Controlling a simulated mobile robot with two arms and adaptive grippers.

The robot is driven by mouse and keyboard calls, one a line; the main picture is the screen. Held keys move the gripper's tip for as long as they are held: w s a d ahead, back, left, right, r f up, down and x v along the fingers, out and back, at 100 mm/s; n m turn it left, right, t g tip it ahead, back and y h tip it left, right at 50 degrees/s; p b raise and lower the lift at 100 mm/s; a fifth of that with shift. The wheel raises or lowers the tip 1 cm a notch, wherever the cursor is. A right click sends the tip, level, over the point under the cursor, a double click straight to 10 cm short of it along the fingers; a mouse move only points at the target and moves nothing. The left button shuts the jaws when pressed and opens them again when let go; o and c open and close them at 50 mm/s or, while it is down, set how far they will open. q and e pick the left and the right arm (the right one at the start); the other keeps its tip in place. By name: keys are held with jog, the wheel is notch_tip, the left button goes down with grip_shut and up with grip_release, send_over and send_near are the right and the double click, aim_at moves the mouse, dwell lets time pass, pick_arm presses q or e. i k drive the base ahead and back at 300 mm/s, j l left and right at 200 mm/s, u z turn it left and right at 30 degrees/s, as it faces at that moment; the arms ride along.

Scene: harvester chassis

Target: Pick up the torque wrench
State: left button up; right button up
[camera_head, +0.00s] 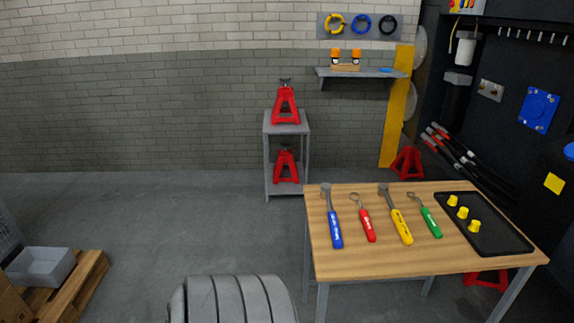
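Several wrench-like tools lie apart in a row on the wooden table (340,262), handles towards the near edge. From left to right they are a blue-handled tool (334,228), a red-handled tool (367,226), a yellow-handled tool (401,227) and a green-handled tool (431,222). The blue and yellow ones are longer with solid grey heads; the red and green ones have ring-like heads. I cannot tell for sure which is the torque wrench, as the handle lettering is too small to read. Neither of my grippers is in view.
A black tray (505,244) with several yellow caps is on the table's right. A large grooved grey round object (238,301) stands left of the table. Behind is a grey shelf stand (269,160) with red jack stands. A pallet (88,278) lies far left; open floor lies between.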

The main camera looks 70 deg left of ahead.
aim_at(325, 190)
jog(key=u, duration=2)
jog(key=z, duration=2.3)
jog(key=u, duration=2.3)
